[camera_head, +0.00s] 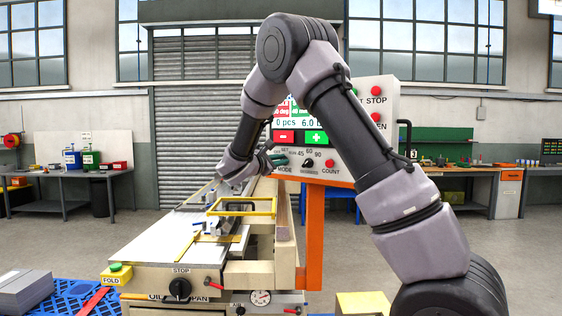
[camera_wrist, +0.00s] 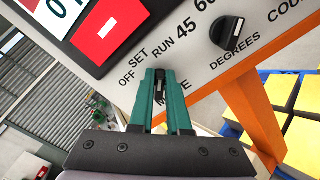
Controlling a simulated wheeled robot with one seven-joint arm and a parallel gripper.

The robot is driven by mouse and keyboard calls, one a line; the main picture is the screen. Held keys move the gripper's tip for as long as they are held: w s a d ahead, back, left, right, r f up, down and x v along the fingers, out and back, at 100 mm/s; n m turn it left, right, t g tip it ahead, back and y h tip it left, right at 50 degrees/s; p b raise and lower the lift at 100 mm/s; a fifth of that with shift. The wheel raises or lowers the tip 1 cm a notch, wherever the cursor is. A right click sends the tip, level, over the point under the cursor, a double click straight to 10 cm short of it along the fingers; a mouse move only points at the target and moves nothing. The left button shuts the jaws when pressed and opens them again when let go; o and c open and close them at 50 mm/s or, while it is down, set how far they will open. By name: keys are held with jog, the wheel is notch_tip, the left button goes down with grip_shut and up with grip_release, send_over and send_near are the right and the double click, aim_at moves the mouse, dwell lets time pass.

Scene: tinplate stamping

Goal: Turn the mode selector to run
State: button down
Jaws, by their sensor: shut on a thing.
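The mode selector (camera_wrist: 160,88) is a small dark knob on the light control panel, with OFF, SET and RUN printed around it. My gripper (camera_wrist: 160,80) has its two green fingers shut on it, one on each side. The fingers hide much of the knob. A narrow light mark on it points up in the wrist view, roughly towards RUN; the exact setting is hard to tell. In the head view my gripper (camera_head: 277,159) is at the panel's lower left, above the MODE label, and covers the knob.
The degrees knob (camera_wrist: 227,32) sits close to the right of my gripper. The panel (camera_head: 347,150) also has red buttons and a display, and stands on an orange post (camera_head: 315,235). The stamping machine (camera_head: 160,250) with its yellow guard frame lies below my arm.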

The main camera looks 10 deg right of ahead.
jog(key=c, duration=0.9)
grip_release()
jog(key=shift+a, duration=0.1)
jog(key=v, duration=1)
jog(key=shift+s+a, duration=0.2)
jog(key=shift+s, duration=0.05)
